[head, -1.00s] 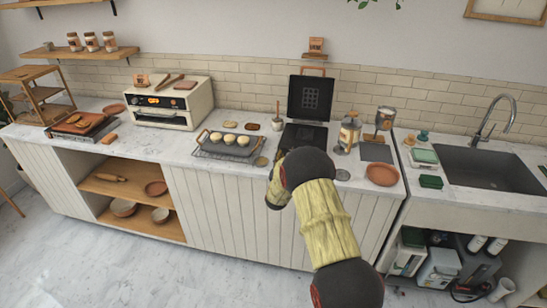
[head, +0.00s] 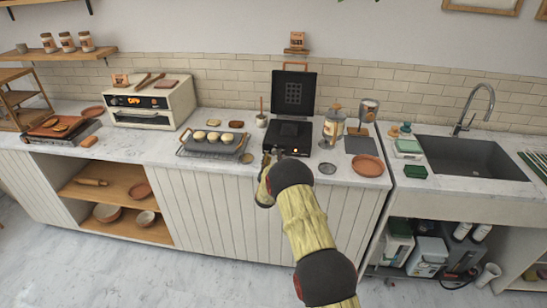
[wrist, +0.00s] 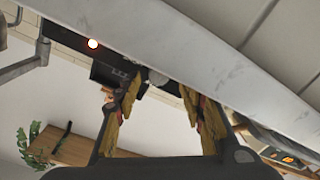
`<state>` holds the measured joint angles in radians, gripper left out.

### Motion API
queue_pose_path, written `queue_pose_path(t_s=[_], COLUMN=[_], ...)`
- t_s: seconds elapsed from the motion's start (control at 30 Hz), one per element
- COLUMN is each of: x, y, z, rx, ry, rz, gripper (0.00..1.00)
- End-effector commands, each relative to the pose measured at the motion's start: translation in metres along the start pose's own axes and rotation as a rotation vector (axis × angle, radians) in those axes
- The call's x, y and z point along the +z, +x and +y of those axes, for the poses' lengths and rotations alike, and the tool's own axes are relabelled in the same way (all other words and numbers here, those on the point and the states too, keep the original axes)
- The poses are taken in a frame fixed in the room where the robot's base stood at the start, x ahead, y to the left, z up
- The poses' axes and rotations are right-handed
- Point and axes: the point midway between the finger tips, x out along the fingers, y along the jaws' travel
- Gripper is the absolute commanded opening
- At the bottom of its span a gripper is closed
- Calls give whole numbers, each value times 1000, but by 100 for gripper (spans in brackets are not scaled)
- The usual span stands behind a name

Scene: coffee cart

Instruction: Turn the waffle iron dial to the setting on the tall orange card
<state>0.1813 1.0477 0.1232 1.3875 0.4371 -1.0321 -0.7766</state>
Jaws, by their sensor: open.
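The waffle iron (head: 288,135) is black and stands on the counter with its lid (head: 293,94) raised. Part of it shows tilted in the wrist view (wrist: 108,73), with a lit spot near its edge. A small grey round shape (wrist: 157,78) there may be the dial; its setting cannot be read. My gripper (head: 268,160) is at the counter's front edge, just before the iron's front left. In the wrist view its fingers (wrist: 168,108) are apart, with nothing between them.
A rack with pale round items (head: 212,142) stands left of the iron. A glass jar (head: 333,125) and a terracotta plate (head: 367,166) are at its right. The counter edge (wrist: 215,65) crosses close to my fingers.

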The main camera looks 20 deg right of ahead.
Motion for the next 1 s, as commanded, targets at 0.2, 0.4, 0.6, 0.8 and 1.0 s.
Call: queue_pose_path(t_s=[0.2, 0.4, 0.6, 0.8, 1.0], x=[0, 0, 0, 0, 0], y=[13, 13, 13, 13, 13], z=[1, 1, 1, 1, 0], rx=[1, 0, 0, 0, 0], ry=[0, 0, 0, 0, 0], rz=[0, 0, 0, 0, 0], gripper=[40, 40, 32, 20, 9])
